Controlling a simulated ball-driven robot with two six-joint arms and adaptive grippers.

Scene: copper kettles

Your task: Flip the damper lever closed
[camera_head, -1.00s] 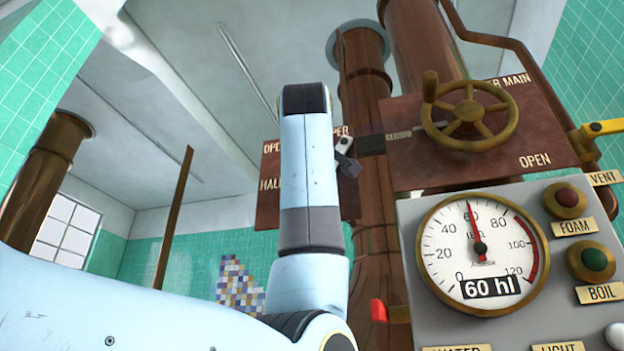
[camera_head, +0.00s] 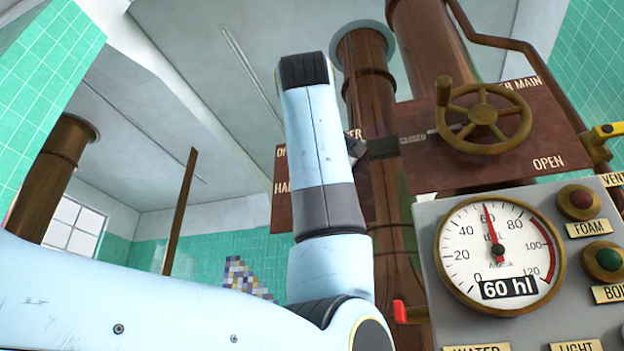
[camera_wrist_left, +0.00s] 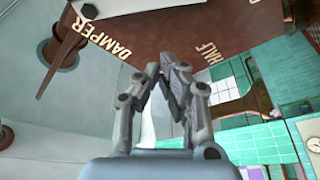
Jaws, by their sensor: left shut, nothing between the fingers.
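The brown damper plate (camera_head: 283,212) stands behind my left arm in the head view, which hides much of it. The wrist view shows the plate (camera_wrist_left: 165,35) with the words DAMPER and HALF. A dark bar (camera_head: 383,147) runs right from the plate towards a small CLOSED label; I cannot tell for sure that it is the damper lever. My left gripper (camera_wrist_left: 162,68) is shut and empty, below the plate's lettering in that view. The head view mostly hides it behind the arm.
A brass handwheel (camera_head: 484,117) on another brown plate stands to the right. Below it is a grey panel (camera_head: 428,212) with a round gauge (camera_head: 497,255), buttons and a red-tipped switch (camera_head: 399,311). Copper pipes (camera_head: 363,80) rise behind the plates.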

